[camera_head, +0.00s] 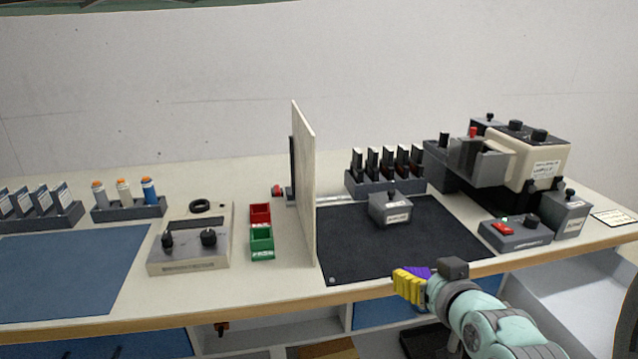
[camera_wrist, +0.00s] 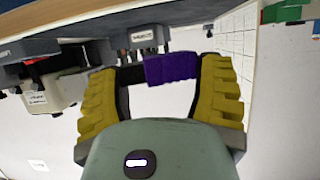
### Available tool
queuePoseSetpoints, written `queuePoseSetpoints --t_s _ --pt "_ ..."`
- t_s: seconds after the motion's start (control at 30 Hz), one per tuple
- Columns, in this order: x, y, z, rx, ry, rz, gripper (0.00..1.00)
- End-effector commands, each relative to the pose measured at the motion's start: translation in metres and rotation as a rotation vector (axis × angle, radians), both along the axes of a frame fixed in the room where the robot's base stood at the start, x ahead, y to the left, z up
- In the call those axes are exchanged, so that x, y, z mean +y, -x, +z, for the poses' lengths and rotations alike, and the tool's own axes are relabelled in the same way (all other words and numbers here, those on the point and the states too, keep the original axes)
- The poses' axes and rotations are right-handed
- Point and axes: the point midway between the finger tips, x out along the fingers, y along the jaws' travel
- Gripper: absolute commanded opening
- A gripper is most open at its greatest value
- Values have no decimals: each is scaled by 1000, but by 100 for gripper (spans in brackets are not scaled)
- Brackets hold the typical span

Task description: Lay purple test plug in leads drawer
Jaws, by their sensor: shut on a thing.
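My gripper (camera_head: 412,284) has yellow ribbed fingers and is in front of the bench's front edge at right of centre in the head view. It is shut on the purple test plug (camera_head: 420,271). In the wrist view the plug (camera_wrist: 172,68) lies crosswise between the fingertips, a purple block with a black part at its left. No drawer is legibly marked as the leads drawer. A small grey box (camera_head: 390,209) with a knob and a white label stands on the dark mat beyond the gripper; its label is too small to read.
An upright pale panel (camera_head: 304,195) divides the bench left of the dark mat (camera_head: 440,240). A rack of black modules (camera_head: 386,181) stands behind the grey box. A switch box (camera_head: 515,234) and large cream instrument (camera_head: 535,155) are at right. Blue fronts (camera_head: 382,311) show below the bench.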

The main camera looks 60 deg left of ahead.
Motion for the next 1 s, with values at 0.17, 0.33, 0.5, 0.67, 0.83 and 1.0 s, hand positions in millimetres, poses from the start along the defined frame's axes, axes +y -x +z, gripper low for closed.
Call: queuePoseSetpoints --t_s 0.17,0.33,0.5,0.67,0.83,1.0 --pt "-45 -66 45 -1 -6 -250 33" --pt "-113 -126 81 1 -5 -535 33" --pt "-183 -162 106 2 -3 -784 33" --pt "-233 -178 121 2 -1 -953 33" --pt "-272 -184 133 1 0 -1078 33" --pt "-286 -186 148 0 -1 -1127 33"
